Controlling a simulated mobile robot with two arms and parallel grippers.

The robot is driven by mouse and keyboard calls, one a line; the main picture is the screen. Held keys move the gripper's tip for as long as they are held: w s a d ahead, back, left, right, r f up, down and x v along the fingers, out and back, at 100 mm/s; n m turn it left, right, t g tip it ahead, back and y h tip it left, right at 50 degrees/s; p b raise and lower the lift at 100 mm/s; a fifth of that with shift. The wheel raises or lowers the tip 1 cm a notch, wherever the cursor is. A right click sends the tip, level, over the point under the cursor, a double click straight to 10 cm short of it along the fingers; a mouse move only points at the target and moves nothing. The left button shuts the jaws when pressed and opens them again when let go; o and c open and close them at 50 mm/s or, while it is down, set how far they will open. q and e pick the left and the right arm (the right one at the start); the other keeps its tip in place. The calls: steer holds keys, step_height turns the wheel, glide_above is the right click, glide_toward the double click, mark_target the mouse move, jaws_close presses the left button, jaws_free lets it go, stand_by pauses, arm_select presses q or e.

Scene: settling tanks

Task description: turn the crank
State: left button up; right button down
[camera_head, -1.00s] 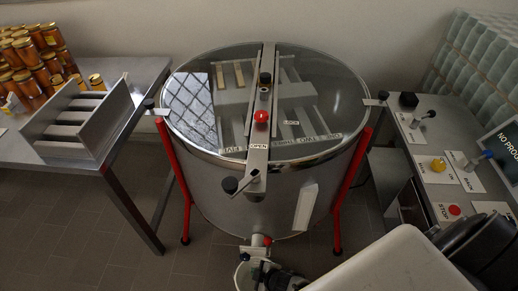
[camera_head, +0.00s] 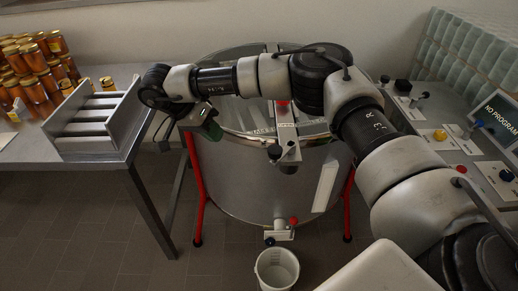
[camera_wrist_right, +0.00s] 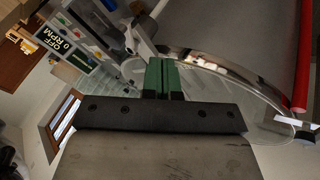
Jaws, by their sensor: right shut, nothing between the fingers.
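The crank (camera_head: 290,151) is a short metal arm with a black knob, at the front end of the bar across the round steel drum (camera_head: 255,180). My right arm reaches across above the drum from the right and hides much of its clear lid. My right gripper (camera_head: 213,131) is at the drum's left front rim, left of the crank and apart from it. Its green fingers (camera_wrist_right: 160,76) are shut and empty in the right wrist view, with the curved rim beyond them. My left gripper is not in view.
A steel table (camera_head: 120,150) with honey jars (camera_head: 35,75) and a slotted metal rack (camera_head: 98,125) stands left. A control panel (camera_head: 440,130) stands right. The drum has red legs (camera_head: 197,200). A white bucket (camera_head: 277,269) is on the floor below the tap.

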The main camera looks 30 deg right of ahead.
arm_select(q)
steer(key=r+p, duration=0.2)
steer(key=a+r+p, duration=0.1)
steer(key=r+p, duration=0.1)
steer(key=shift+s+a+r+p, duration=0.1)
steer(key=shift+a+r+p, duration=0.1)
steer(key=shift+p, duration=0.1)
arm_select(e)
steer(key=s+d+f+h, duration=0.1)
steer(key=s+d+f, duration=0.4)
steer(key=d, duration=0.4)
steer(key=shift+d+f, duration=0.2)
steer(key=shift+f, duration=0.05)
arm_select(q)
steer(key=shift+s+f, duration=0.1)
arm_select(e)
steer(key=shift+w+f, duration=0.1)
